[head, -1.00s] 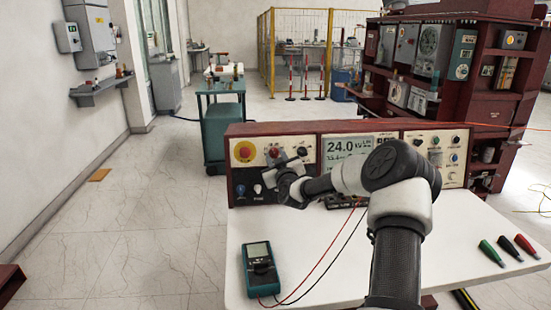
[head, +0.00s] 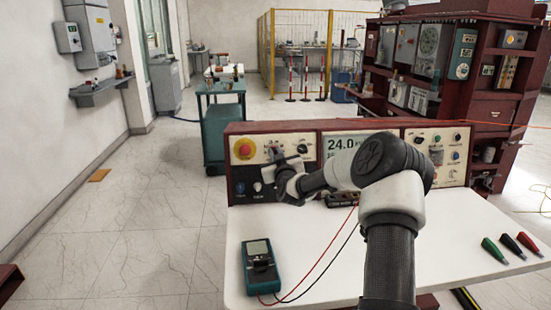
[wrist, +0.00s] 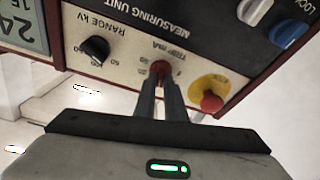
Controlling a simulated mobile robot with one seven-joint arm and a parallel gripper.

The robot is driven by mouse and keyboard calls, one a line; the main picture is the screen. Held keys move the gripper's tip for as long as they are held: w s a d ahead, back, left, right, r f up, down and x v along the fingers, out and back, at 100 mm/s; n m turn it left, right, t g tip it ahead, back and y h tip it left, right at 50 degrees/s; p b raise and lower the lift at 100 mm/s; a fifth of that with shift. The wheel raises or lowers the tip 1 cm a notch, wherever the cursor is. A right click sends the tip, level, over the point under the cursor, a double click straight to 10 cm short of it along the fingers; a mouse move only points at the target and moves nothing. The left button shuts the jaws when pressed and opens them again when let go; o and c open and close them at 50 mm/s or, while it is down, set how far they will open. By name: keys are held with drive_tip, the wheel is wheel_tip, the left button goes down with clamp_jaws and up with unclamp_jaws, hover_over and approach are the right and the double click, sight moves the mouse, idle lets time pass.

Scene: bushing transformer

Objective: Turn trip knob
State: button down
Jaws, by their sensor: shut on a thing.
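A red emergency button (wrist: 211,102) on a yellow plate sits close beside the fingers. A black range knob (wrist: 95,49) is on the other side.

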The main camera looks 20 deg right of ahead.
drive_tip(key=shift+m+g+h+b, duration=0.2)
drive_tip(key=shift+m+h+b, duration=0.35)
drive_tip(key=shift+m, duration=1.45)
drive_tip(key=shift+m+g+h+b, duration=0.2)
drive_tip(key=shift+m+h+b, duration=0.35)
drive_tip(key=shift+m, duration=1.45)
drive_tip(key=c, duration=1.8)
unclamp_jaws()
drive_tip(key=p+v, duration=0.2)
drive_tip(key=v, duration=1.5)
drive_tip(key=shift+s+a, duration=0.2)
